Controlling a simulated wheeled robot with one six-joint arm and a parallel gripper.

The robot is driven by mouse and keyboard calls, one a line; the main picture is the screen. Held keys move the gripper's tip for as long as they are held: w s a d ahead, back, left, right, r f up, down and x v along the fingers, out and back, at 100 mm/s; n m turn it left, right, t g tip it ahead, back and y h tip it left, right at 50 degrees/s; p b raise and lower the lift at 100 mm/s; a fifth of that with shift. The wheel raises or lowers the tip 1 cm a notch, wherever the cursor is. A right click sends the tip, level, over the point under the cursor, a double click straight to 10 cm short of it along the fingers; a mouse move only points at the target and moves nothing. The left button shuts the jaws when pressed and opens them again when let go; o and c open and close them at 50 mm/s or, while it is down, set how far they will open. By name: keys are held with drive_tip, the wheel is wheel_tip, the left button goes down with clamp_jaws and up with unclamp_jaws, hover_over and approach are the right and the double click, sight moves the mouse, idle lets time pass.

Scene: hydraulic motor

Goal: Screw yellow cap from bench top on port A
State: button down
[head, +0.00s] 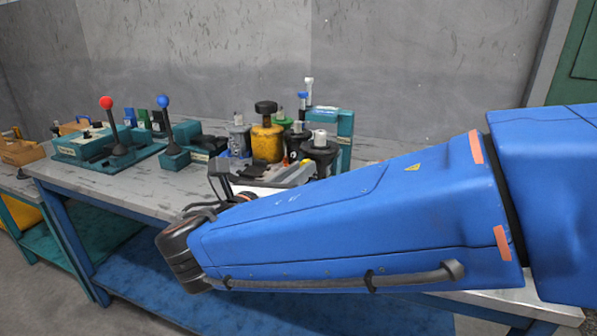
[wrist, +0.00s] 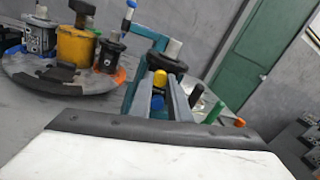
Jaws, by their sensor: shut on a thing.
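My gripper (wrist: 160,92) is shut on a small yellow cap (wrist: 159,78), held between the fingertips in the wrist view. In the head view the fingers (head: 300,172) reach over the bench, with a yellow spot, likely the cap (head: 307,162), at their tips. Several motor-like units stand just beyond and beside the fingers: a yellow one with a black top (head: 267,140), a grey one (head: 239,138) and a black one with a light top (head: 320,150). I cannot make out which opening is port A. The cap appears apart from the units.
The units at left in the wrist view stand on a round grey plate (wrist: 50,88). A teal block (head: 346,130) stands behind them. Red-knob (head: 106,102) and blue-knob (head: 163,101) levers stand farther left on the bench (head: 120,190). The bench's front left is clear.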

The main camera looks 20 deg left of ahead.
drive_tip(key=m, duration=0.4)
drive_tip(key=shift+m, duration=0.3)
drive_tip(key=c, duration=1.9)
unclamp_jaws()
drive_tip(key=shift+o, duration=0.2)
drive_tip(key=n, duration=1)
